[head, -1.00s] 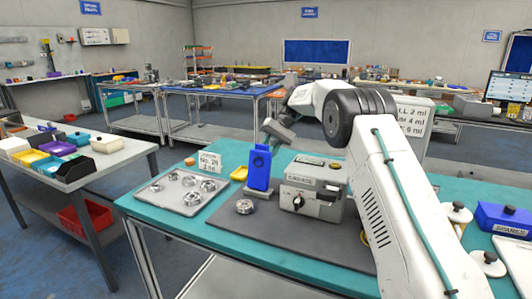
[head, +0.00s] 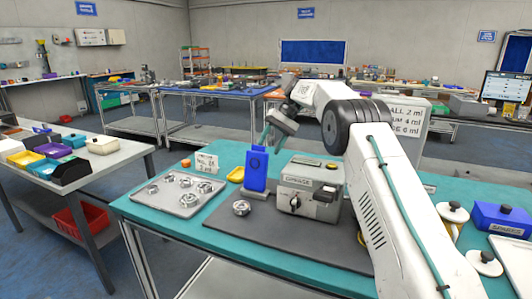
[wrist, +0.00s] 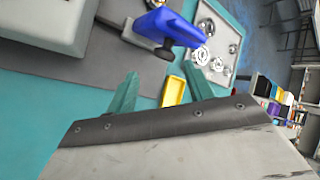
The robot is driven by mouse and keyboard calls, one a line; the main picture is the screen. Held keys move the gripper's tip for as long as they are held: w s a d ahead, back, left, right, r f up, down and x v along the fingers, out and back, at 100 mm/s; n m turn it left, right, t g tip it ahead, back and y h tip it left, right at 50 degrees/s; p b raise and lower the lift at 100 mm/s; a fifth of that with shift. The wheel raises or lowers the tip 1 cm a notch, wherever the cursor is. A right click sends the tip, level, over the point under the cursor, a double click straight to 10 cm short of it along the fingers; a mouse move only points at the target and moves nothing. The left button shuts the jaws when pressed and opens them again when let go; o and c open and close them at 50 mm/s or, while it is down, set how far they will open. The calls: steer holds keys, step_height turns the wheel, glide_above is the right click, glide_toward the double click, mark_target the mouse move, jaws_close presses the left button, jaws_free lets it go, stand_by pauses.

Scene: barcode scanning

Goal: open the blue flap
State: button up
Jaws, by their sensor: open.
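The blue flap (head: 256,168) stands upright on a small grey base on the dark mat, left of the grey machine (head: 310,187). In the wrist view the blue flap (wrist: 170,26) is at the top, beyond my fingertips. My gripper (head: 267,135) is above and behind the flap in the head view, its teal fingers pointing down. In the wrist view my gripper (wrist: 162,82) has its two fingers well apart with nothing between them. A gap shows between the fingers and the flap in the wrist view.
A metal tray (head: 176,205) with several round metal parts lies left of the mat (head: 265,215). A loose metal part (head: 241,208) sits in front of the flap.

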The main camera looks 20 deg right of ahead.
mark_target(264, 153)
steer(key=shift+v, duration=1.55)
steer(key=shift+x, duration=3.8)
steer(key=shift+a+r, duration=0.1)
